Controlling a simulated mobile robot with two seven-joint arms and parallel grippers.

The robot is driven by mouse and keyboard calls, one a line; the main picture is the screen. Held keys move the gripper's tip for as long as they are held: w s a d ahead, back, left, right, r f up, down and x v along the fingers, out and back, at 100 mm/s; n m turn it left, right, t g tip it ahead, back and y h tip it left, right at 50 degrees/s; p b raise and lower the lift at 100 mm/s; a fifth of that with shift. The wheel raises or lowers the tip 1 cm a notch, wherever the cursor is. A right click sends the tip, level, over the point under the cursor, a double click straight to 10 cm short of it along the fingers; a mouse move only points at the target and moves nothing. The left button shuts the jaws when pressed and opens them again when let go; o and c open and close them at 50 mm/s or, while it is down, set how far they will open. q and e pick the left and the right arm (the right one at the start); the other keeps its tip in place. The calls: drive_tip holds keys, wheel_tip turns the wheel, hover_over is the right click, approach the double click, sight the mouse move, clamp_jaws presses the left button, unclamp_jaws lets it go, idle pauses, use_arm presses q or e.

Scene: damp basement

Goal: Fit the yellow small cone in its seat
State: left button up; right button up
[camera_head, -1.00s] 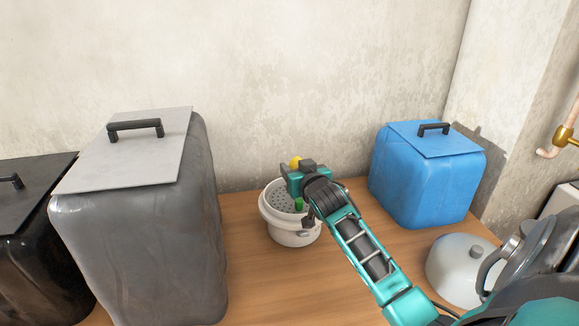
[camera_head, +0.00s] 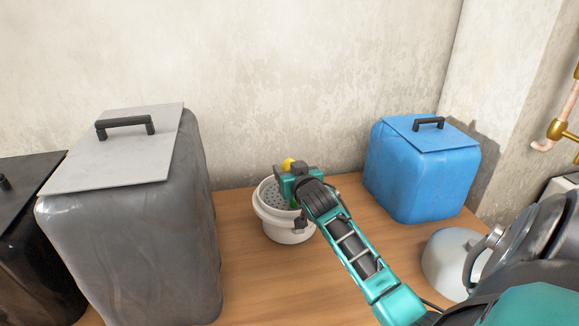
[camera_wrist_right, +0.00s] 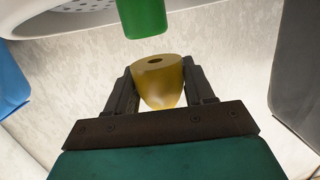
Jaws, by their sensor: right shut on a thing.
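The yellow small cone (camera_head: 289,163) shows just behind my right gripper (camera_head: 288,171), above the far side of a white tub (camera_head: 286,233). In the right wrist view the cone (camera_wrist_right: 158,82) is held between the two dark fingers of the gripper (camera_wrist_right: 160,88); its wide end has a small dark hole. A green piece (camera_head: 294,205) is at the tub, partly hidden by my arm; a green piece also shows near the cone in the wrist view (camera_wrist_right: 142,18). I cannot make out the cone's seat. My left gripper is not in view.
The tub has a perforated grey top (camera_head: 270,195) and stands on a wooden table (camera_head: 245,285). A tall grey container (camera_head: 130,240) is at left, a blue container (camera_head: 425,180) at right. A pale round lidded vessel (camera_head: 447,260) is at front right. A wall stands behind.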

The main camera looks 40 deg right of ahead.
drive_tip(key=shift+f, duration=0.7)
drive_tip(key=shift+f, duration=0.1)
drive_tip(key=shift+f+b, duration=0.95)
drive_tip(key=shift+f, duration=0.25)
drive_tip(key=shift+s+a+f+b, duration=0.15)
drive_tip(key=shift+s+f+b, duration=0.15)
drive_tip(key=shift+f, duration=0.3)
drive_tip(key=o, duration=1)
drive_tip(key=shift+o, duration=0.5)
drive_tip(key=shift+w+r, duration=0.1)
drive_tip(key=shift+r, duration=0.15)
